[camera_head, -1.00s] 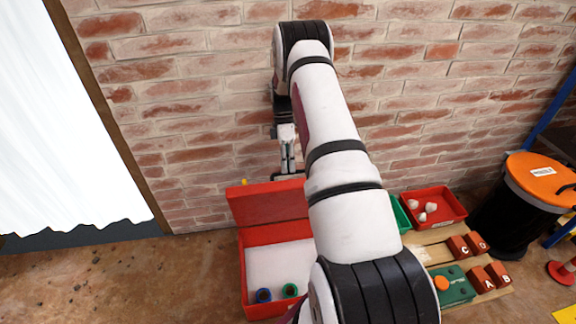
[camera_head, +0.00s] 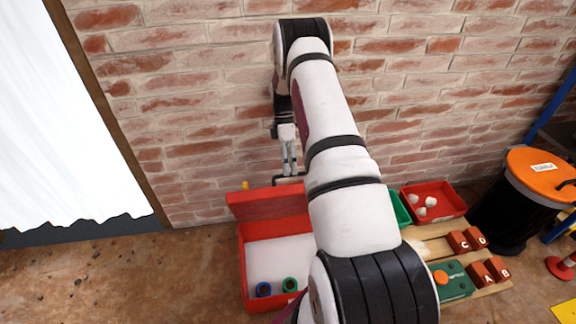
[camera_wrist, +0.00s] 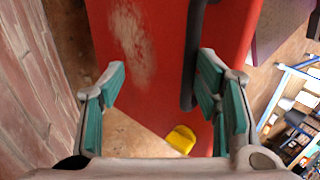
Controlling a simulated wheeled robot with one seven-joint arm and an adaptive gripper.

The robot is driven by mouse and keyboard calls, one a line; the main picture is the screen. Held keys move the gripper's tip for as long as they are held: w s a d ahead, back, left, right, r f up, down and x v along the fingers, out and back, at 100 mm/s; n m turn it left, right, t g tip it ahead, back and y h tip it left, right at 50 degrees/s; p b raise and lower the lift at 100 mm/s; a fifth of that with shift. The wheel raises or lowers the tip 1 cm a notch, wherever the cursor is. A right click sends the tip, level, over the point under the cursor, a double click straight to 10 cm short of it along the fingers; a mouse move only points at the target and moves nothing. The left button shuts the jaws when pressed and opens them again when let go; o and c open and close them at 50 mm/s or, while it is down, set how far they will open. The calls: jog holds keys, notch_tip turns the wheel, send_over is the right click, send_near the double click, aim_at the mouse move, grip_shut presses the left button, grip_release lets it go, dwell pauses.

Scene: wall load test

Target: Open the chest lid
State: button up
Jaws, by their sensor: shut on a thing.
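The red chest (camera_head: 242,262) stands on the floor against the brick wall. The red lid (camera_head: 268,206) is swung up at the back, by the wall. A dark bar handle (camera_head: 287,179) shows at its upper edge, and also in the wrist view (camera_wrist: 193,55). My gripper (camera_head: 289,165) is at this handle, shut on it. In the wrist view, the right finger of my gripper (camera_wrist: 160,88) lies by the bar. My arm hides the chest's right side.
A red bin with white pieces (camera_head: 455,201), a green bin (camera_head: 399,208) and lettered red blocks (camera_head: 480,275) stand to the right of the chest. A black barrel with an orange lid (camera_head: 541,172) is farther right.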

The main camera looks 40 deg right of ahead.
notch_tip(320, 180, up, 10)
jog(key=shift+f, duration=0.25)
jog(key=shift+c, duration=0.5)
